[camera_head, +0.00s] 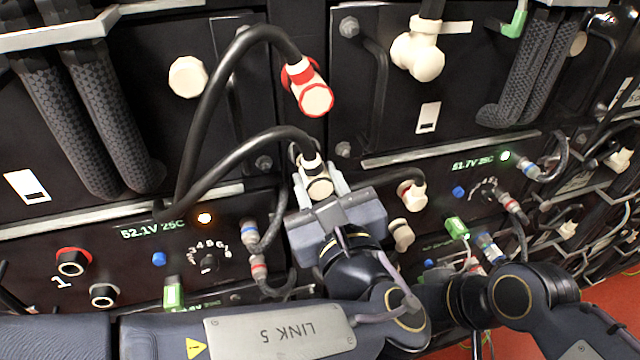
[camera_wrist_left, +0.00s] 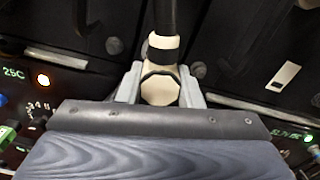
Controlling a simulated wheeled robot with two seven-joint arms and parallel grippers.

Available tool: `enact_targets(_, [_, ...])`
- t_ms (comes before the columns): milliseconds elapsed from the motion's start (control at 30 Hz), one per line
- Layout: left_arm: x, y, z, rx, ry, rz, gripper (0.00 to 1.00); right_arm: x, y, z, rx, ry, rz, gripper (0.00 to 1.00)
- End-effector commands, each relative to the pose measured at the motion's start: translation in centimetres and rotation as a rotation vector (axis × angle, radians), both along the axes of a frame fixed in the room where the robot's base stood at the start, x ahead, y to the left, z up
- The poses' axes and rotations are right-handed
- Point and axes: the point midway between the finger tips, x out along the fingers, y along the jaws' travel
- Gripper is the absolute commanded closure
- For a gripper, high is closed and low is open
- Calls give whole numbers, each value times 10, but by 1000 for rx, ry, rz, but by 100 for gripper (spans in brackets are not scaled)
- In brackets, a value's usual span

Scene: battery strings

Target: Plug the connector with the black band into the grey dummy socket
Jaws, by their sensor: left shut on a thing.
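The cream connector with the black band (camera_head: 317,180) is on the end of a thick black cable that arches in from the left. My left gripper (camera_head: 320,188) is shut on it, one finger on each side, in front of the dark rack face. In the left wrist view the connector (camera_wrist_left: 160,90) sits between the pale fingers, with its black band and cable above. A small round fitting (camera_head: 296,150) shows partly behind the connector; I cannot tell if it is the grey dummy socket or if the two touch. My right gripper is not in view.
A red-ringed connector (camera_head: 316,98) sits above on another black cable. A cream connector (camera_head: 411,196) and a round cream cap (camera_head: 401,235) are close on the right. A dark handle (camera_head: 376,90) stands out at upper right. Links of my right arm are at lower right.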

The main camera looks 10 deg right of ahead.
Motion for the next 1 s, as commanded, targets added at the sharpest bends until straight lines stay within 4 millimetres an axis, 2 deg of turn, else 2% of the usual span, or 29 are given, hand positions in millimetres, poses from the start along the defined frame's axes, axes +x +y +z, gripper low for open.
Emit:
enact_targets(733, [19,1,1,-1,-1,0,95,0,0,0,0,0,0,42])
enact_targets(767, [18,0,1,-1,0,-1,64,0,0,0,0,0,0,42])
enact_targets(933, [18,0,0,-1,0,0,42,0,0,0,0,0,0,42])
enact_targets(1000, [18,0,0,-1,0,0,42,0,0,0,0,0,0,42])
